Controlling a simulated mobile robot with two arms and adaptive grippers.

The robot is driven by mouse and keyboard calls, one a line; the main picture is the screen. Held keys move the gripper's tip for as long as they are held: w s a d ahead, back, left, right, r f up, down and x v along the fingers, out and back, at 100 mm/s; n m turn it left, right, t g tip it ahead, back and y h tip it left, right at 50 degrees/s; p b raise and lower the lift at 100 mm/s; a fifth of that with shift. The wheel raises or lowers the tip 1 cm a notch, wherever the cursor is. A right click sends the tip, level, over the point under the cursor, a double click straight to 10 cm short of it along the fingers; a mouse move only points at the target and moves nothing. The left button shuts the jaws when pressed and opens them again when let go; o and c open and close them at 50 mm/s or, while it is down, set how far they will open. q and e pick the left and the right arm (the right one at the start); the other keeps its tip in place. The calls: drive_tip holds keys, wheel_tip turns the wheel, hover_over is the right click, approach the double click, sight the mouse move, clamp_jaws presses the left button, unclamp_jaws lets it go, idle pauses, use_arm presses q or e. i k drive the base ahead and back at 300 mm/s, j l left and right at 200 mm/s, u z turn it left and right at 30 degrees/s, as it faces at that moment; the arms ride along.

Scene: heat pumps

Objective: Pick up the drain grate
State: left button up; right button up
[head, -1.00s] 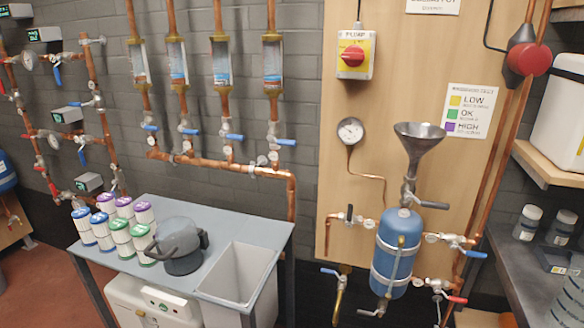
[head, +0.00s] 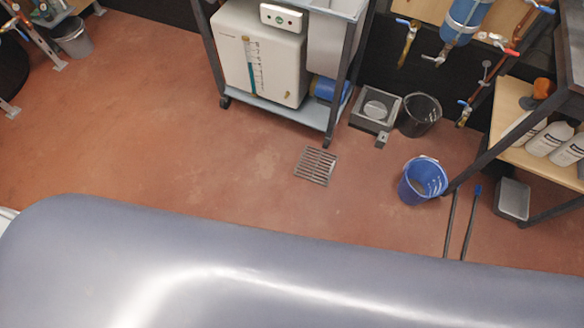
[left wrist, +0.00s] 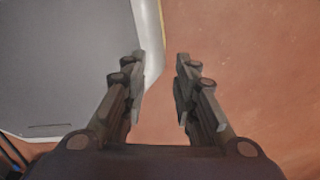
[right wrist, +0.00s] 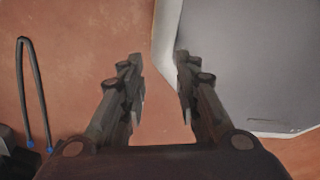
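The drain grate (head: 316,166) is a small square metal grate with parallel slots. It lies flat in the red-brown floor in the head view, in front of the wheeled cart. Neither wrist view shows it. My left gripper (left wrist: 160,75) is open and empty above the floor, beside my own grey base. My right gripper (right wrist: 158,75) is also open and empty above the floor, on the other side of my base. Neither gripper shows in the head view.
A wheeled cart (head: 280,112) stands just behind the grate. A blue bucket (head: 421,182), a dark bucket (head: 419,114) and a grey floor box (head: 376,108) are to its right. A shelf rack (head: 540,150) stands far right. Open floor (head: 150,120) lies left.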

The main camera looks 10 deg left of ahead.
sight(333, 166)
drive_tip(key=i+j, duration=0.2)
drive_tip(key=j, duration=0.2)
drive_tip(key=i+j, duration=0.25)
drive_tip(key=j, duration=0.15)
drive_tip(key=i+j, duration=0.2)
drive_tip(key=j, duration=0.2)
